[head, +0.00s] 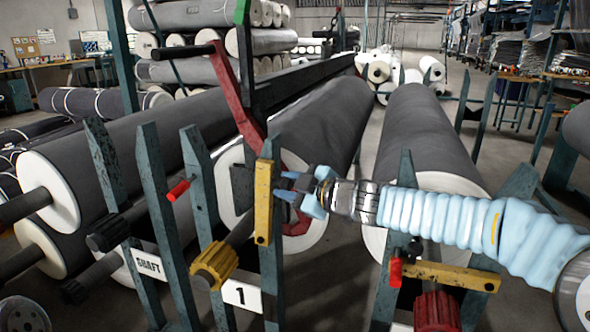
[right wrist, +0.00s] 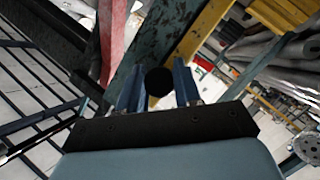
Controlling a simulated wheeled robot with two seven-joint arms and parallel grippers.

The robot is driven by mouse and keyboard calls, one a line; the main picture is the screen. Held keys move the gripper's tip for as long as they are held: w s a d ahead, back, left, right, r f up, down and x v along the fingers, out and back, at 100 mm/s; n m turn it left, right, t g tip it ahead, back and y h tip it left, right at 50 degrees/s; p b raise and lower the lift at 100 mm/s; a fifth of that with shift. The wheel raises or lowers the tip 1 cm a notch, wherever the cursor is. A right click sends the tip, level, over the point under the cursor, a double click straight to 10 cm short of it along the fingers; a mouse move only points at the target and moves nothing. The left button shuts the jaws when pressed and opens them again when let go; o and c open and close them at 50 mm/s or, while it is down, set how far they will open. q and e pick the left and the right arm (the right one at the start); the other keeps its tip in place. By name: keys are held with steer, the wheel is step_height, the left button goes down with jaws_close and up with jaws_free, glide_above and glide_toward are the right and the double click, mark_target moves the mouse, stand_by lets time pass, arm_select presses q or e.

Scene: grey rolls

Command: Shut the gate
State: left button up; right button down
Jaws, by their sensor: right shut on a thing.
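A yellow gate bar (head: 263,203) stands upright along a teal post at the station marked 1. My right gripper (head: 290,190) is just to the right of this bar, its blue fingers pointing left. In the right wrist view, a round black knob (right wrist: 158,82) sits between the fingers, and the gripper is shut on it. Yellow bars (right wrist: 205,35) show beyond the fingers there, beside a dark teal post (right wrist: 145,55). I cannot tell how the knob joins the bar. A second yellow bar (head: 445,276) lies level across the posts to the right. My left gripper is not in view.
A red lever (head: 235,100) with a black grip rises behind the upright bar. A red handle (head: 178,190) sticks out from a post on the left. A yellow knob (head: 214,266) sits on a shaft below. Grey rolls (head: 320,130) stretch away behind the posts.

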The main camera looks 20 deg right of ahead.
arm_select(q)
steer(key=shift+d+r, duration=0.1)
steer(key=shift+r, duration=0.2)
arm_select(e)
steer(key=c, duration=0.8)
jaws_free()
steer(key=shift+r, duration=0.1)
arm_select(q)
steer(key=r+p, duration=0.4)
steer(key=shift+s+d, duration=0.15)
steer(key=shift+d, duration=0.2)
arm_select(e)
steer(key=v, duration=1.3)
steer(key=shift+s+d+r, duration=0.2)
steer(key=shift+s+d, duration=0.05)
steer(key=shift+s, duration=0.05)
